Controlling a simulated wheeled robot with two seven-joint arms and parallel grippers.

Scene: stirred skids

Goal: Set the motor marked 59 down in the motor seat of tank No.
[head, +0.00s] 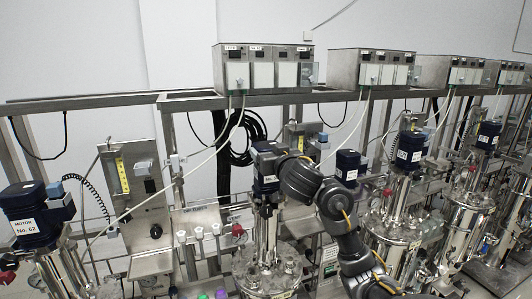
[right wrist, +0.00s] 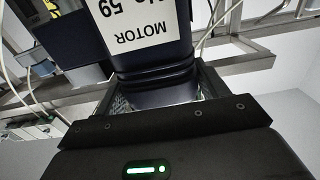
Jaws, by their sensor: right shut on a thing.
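The motor marked 59 (right wrist: 140,50) fills the upper part of the right wrist view; its white label appears upside down there. In the head view a dark blue motor (head: 264,158) stands in the middle, at the end of my right arm. My right gripper (head: 279,172) is shut on this motor, partly hidden by my own wrist. The motor is above the steel column of the middle tank (head: 266,275). The motor seat is mostly hidden by the motor and arm, so I cannot tell whether they touch. My left gripper is not in view.
A motor labelled No. 62 (head: 33,220) sits on the left tank. Another blue motor (head: 347,166) stands close right of my wrist, and more motor-topped tanks (head: 408,150) line the right. Control boxes (head: 262,68) sit on a rail above. Hoses hang behind the middle tank.

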